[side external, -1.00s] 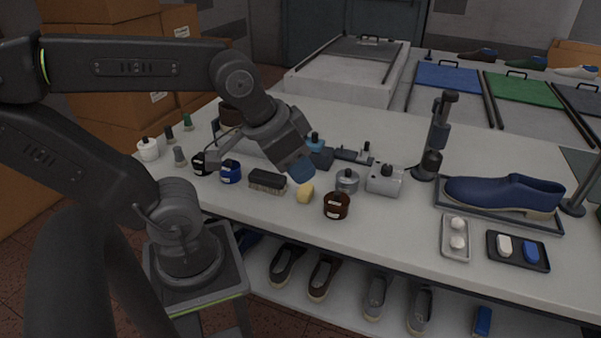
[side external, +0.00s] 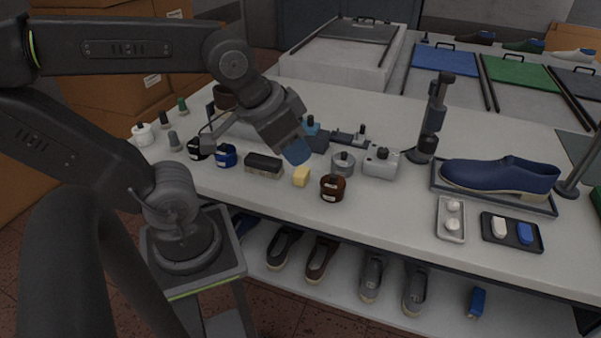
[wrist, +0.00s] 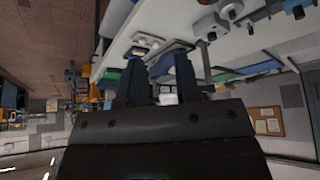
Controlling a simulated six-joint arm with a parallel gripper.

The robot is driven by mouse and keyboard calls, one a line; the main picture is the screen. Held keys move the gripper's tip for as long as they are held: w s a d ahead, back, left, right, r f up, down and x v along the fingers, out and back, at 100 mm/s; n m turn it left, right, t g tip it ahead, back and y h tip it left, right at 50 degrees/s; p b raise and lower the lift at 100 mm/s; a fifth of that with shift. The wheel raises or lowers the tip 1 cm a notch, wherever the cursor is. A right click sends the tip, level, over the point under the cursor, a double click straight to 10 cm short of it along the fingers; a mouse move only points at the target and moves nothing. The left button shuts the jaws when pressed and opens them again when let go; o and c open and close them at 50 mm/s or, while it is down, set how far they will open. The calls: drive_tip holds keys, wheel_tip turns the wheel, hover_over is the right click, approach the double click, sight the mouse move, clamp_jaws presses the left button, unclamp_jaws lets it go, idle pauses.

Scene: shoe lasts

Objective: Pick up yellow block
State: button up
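The small yellow block (side external: 301,176) lies on the grey-white table near its front edge in the side view. It is between a black brush-like block and a dark brown jar. My gripper (side external: 296,152) hangs just above and behind it in the picture, its blue fingers angled down, apart from the block. In the wrist view my gripper (wrist: 160,70) shows its two dark blue fingers spread with a gap between them and nothing held. I cannot make out the yellow block in the wrist view.
The brown jar (side external: 332,187) stands right of the block and the black brush (side external: 264,165) left. A grey round jar (side external: 343,163) and grey box (side external: 381,162) stand behind right. A blue shoe (side external: 500,176) rests in a tray farther right.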

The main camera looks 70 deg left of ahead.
drive_tip(key=shift+o, duration=0.2)
drive_tip(key=o, duration=0.6)
drive_tip(key=shift+o, duration=0.2)
drive_tip(key=n+g, duration=0.6)
drive_tip(key=n, duration=0.3)
hover_over(302, 171)
wheel_tip(302, 171, down, 10)
wheel_tip(302, 171, down, 14)
drive_tip(key=shift+r, duration=0.25)
